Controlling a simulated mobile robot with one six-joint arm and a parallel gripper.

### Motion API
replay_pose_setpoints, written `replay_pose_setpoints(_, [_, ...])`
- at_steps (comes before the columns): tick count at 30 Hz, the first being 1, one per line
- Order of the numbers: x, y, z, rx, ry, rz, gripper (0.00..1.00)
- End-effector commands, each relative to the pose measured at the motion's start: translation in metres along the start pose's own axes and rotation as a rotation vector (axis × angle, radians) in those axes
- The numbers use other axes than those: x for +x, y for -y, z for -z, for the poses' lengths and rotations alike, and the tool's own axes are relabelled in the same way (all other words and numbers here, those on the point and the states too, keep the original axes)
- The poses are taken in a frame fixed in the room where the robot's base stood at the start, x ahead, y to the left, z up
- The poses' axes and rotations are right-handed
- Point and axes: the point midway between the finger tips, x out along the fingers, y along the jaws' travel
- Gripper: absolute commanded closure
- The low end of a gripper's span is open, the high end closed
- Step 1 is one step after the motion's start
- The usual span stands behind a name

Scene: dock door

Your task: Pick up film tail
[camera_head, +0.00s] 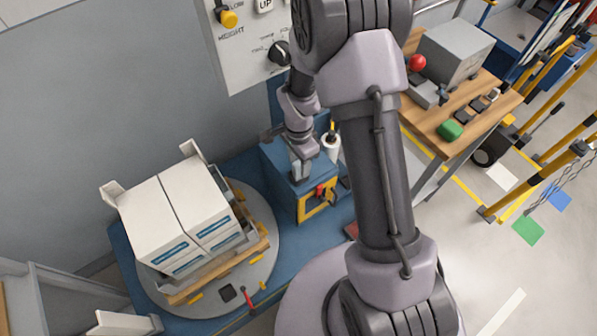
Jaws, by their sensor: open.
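My gripper (300,174) points down over the top of a blue machine housing (281,180). It is open, and no object shows between its fingers. A white roll (331,144), which looks like film, stands upright just right of my gripper, apart from it. I cannot make out a loose film tail; it is too small to tell or hidden by my arm. A pallet load of white boxes (181,213) stands on a round grey turntable (265,218) to the left.
A yellow-framed panel (317,205) with a red part is on the housing's front. A wooden bench (425,119) with a grey machine and a green object stands at upper right. Yellow rails (535,185) are at far right. The floor at lower right is mostly clear.

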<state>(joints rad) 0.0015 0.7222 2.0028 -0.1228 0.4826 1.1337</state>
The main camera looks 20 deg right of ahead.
Motion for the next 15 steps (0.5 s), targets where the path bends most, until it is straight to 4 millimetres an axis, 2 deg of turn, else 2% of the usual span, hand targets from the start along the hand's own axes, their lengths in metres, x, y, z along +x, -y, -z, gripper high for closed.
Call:
replay_pose_setpoints(1, [0.0163, -0.0003, -0.0007, 0.000, 0.001, -0.002, 0.55])
replay_pose_setpoints(3, [0.0253, -0.0003, -0.0006, 0.000, 0.001, -0.002, 0.55])
replay_pose_setpoints(9, [0.0235, 0.0003, -0.0004, 0.000, 0.000, 0.000, 0.56])
replay_pose_setpoints(15, [0.0232, 0.0003, -0.0004, 0.000, 0.000, 0.000, 0.96])
